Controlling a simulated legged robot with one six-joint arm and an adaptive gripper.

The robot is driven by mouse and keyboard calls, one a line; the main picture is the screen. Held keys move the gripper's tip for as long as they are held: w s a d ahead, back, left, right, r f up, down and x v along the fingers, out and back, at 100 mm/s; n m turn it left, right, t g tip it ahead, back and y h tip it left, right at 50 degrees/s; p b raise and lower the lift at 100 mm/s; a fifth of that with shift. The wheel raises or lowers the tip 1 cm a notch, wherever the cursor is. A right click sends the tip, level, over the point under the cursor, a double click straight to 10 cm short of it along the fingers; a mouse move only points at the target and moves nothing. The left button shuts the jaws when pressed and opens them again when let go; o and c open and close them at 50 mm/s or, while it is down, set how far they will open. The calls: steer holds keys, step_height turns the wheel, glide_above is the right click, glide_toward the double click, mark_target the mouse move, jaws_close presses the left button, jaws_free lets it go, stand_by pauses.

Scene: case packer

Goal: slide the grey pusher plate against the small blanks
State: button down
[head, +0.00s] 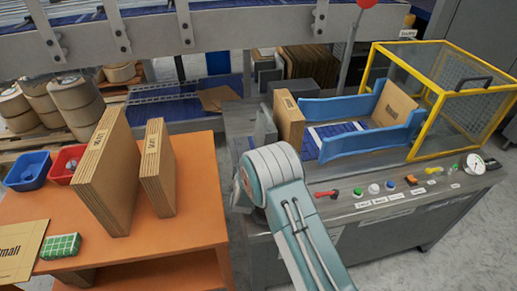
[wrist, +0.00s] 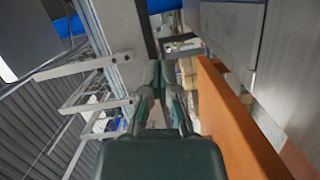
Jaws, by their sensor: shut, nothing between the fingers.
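In the head view a stack of brown labelled blanks (head: 289,120) stands upright at the left end of the blue-railed bed. A grey upright plate (head: 264,128), which looks like the pusher plate, stands just left of the stack; I cannot tell whether they touch. My pale arm rises in front of the machine, and its gripper end is hidden there. In the wrist view my gripper (wrist: 161,85) has its fingers together and holds nothing. The plate cannot be made out in the wrist view.
Blue side rails (head: 375,143) and a yellow-framed guard (head: 440,97) lie to the right. Buttons and a red handle (head: 327,194) line the machine's front. An orange table (head: 178,232) at left carries two larger brown stacks (head: 108,170). Other brown cartons (head: 305,62) stand behind.

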mark_target(264, 130)
steer(key=w, duration=0.5)
steer(key=shift+w+f, duration=0.1)
steer(key=shift+w, duration=0.15)
steer(key=shift+w+d+f, duration=0.1)
steer(key=shift+w+d, duration=0.1)
steer(key=shift+d, duration=0.4)
steer(key=shift+w+d+f, duration=0.1)
steer(key=shift+w+d, duration=0.05)
steer(key=shift+d, duration=0.45)
steer(key=shift+w+d, duration=0.2)
steer(key=shift+d, duration=0.4)
steer(key=shift+w+d, duration=0.2)
steer(key=shift+d, duration=0.5)
steer(key=shift+w+d, duration=0.2)
steer(key=shift+d, duration=0.5)
steer(key=shift+a, duration=0.1)
